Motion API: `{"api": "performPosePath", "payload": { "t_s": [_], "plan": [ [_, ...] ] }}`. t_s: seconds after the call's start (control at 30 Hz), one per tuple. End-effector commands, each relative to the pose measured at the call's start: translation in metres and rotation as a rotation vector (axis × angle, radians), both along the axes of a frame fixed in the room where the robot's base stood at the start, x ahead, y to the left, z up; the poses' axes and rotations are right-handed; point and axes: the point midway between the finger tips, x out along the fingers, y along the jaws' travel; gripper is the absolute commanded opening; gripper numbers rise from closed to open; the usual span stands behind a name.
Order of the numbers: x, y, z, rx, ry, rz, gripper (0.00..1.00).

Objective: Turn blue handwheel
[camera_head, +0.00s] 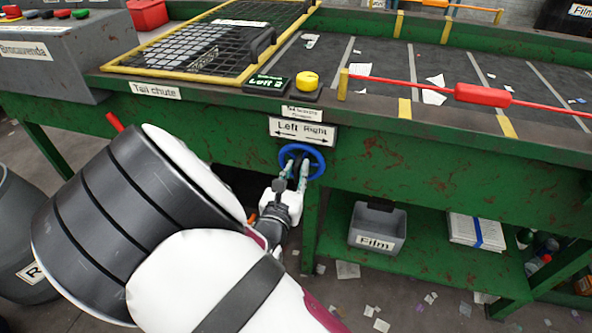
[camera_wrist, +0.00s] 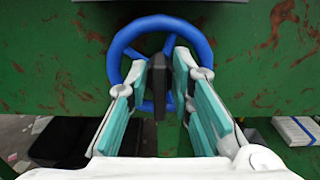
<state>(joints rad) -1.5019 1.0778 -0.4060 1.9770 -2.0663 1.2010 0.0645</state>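The blue handwheel (camera_head: 316,155) is mounted on the green side panel of the sorting belt, under a "Left Right" arrow sign (camera_head: 302,133). In the wrist view the blue handwheel (camera_wrist: 124,40) faces me, its upper rim clear. My gripper (camera_head: 297,168) is at the wheel, pointing at its middle. In the wrist view my gripper (camera_wrist: 167,75) has its two teal-padded fingers apart, one on each side of the dark hub part (camera_wrist: 160,75). A narrow gap shows between that part and the right finger; contact on the left is unclear. The fingers hide parts of the lower rim.
Above the wheel are a yellow button (camera_head: 306,81) and a green display (camera_head: 267,84). A red bar (camera_head: 482,95) spans the belt at right. A grey "Film" bin (camera_head: 377,243) and a paper stack (camera_head: 476,231) sit on the lower shelf. A grey barrel (camera_head: 20,235) stands at left.

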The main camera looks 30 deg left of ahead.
Motion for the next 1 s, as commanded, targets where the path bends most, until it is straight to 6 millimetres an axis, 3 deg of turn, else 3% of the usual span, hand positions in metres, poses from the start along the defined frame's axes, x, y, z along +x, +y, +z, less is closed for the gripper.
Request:
{"api": "performPosePath", "payload": {
  "t_s": [0.57,1.0],
  "plan": [
    [0.0003,-0.0009,-0.0011,0.068,0.017,0.000,0.00],
    [0.0021,-0.0067,-0.0042,0.410,0.100,-0.002,0.00]
  ]
}}
